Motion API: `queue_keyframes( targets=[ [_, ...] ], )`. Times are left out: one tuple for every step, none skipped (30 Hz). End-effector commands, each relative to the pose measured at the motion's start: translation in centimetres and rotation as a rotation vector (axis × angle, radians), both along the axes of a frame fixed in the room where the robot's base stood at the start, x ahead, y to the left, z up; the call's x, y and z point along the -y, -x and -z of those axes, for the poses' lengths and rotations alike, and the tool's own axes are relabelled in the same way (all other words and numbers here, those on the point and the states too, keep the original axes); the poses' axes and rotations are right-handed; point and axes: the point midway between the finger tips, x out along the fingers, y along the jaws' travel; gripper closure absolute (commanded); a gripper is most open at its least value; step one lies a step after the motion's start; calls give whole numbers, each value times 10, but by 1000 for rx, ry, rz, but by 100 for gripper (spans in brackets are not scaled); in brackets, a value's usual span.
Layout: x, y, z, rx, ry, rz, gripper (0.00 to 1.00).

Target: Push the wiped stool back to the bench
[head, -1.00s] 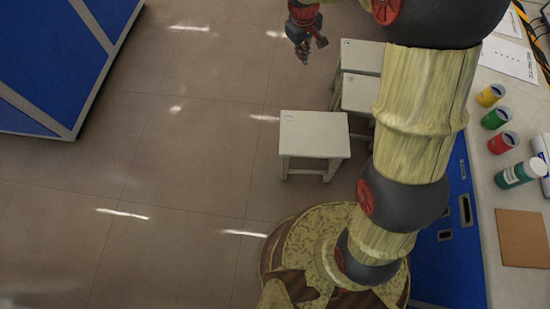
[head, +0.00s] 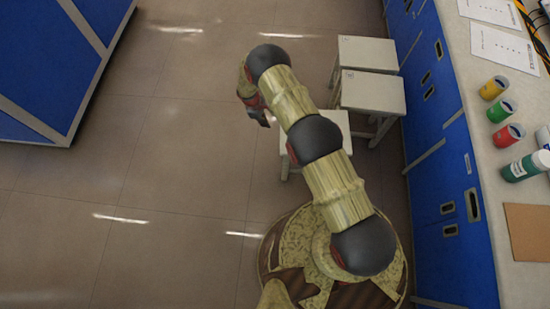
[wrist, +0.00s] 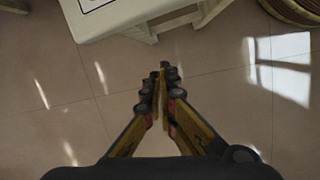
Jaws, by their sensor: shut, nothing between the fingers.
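A white stool (head: 339,120) stands out from the bench (head: 480,140), partly hidden behind my arm in the head view. Its pale seat (wrist: 105,14) and legs show at the top of the wrist view. My gripper (head: 266,120) is shut and empty, to the left of this stool in the head view. In the wrist view the fingertips (wrist: 163,70) point toward the stool's side with floor between. Two more white stools, one nearer (head: 373,92) and one farther (head: 367,53), stand close to the bench's blue front. I cannot tell by look which stool is wiped.
Yellow (head: 493,88), green (head: 502,111) and red (head: 507,136) cans, a teal-labelled bottle (head: 525,167), papers (head: 503,48) and a brown board (head: 528,232) are on the bench top. A blue cabinet (head: 45,60) stands at the far left. The tiled floor between is clear.

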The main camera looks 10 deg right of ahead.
Motion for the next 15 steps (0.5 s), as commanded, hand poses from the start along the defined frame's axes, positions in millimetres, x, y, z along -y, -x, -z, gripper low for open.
queue_keyframes(
  targets=[
    [-1, 13, 33, -24, 7, -25, 100],
    [-1, 20, 49, -34, 9, -41, 100],
    [-1, 27, 68, -45, 13, -61, 100],
    [-1, 34, 82, -55, 15, -75, 100],
    [-1, 39, 95, -61, 16, -87, 100],
    [0, 47, 110, -72, 17, -102, 100],
    [0, 51, 119, -78, 19, -112, 100],
    [0, 56, 128, -83, 20, -122, 100],
    [1, 61, 138, -90, 22, -133, 100],
    [1, 64, 143, -93, 22, -140, 100],
    [1, 66, 148, -96, 23, -144, 100],
    [2, 69, 153, -99, 23, -149, 100],
    [2, 71, 156, -101, 24, -152, 100],
    [2, 72, 158, -101, 24, -154, 100],
    [2, 72, 161, -103, 24, -156, 100]
  ],
)
